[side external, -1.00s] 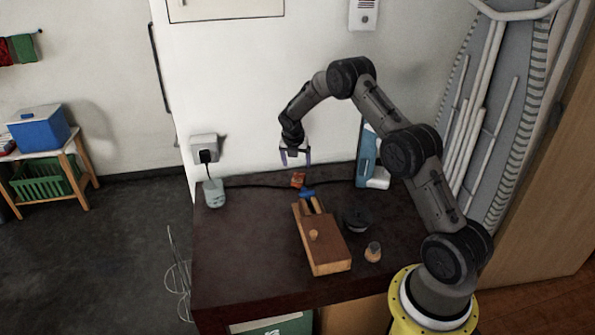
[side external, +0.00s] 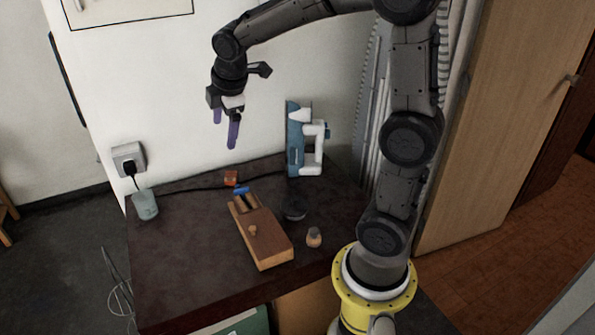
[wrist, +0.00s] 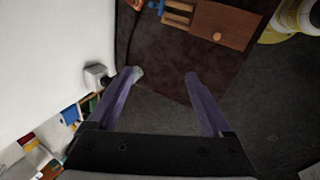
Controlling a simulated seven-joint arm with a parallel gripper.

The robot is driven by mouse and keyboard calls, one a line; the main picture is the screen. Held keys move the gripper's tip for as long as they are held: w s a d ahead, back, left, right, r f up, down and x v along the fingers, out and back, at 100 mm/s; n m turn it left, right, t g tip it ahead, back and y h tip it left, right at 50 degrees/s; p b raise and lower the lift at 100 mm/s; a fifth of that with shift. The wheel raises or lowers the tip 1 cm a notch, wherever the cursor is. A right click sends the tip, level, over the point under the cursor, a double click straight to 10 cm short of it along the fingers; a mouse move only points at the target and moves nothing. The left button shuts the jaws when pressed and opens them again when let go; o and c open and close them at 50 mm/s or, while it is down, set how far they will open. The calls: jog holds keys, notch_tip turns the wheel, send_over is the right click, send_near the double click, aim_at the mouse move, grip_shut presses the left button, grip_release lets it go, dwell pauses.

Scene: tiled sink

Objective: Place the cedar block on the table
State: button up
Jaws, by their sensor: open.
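A small reddish-orange block (side external: 231,178), which appears to be the cedar block, rests on the dark brown table (side external: 185,265) near its back edge. It sits just behind the blue tip of a longer wooden block. In the wrist view, part of an orange piece (wrist: 137,14) shows at the top edge. My gripper (side external: 225,132) is open and empty, raised above the back of the table, with purple fingers pointing down. The small block is below the fingers and apart from them. In the wrist view nothing is between the fingers (wrist: 162,77).
The longer wooden block (side external: 266,243) with handle-like pieces and a knob lies mid-table. A dark round object (side external: 295,208) and a small wooden-topped piece (side external: 313,238) are to its right. A blue-white device (side external: 297,150) stands at the back; a pale cup (side external: 145,204) is left. The table's front left is clear.

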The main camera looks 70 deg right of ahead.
jog(key=s+a+m+y, duration=0.1)
jog(key=s+a+m, duration=0.4)
jog(key=s, duration=0.5)
jog(key=s+a+m+t+y, duration=0.1)
jog(key=s+a+m, duration=0.4)
jog(key=s, duration=0.6)
jog(key=shift+a+r+t+y, duration=0.15)
jog(key=shift+a+t+y, duration=0.15)
jog(key=shift+a, duration=0.4)
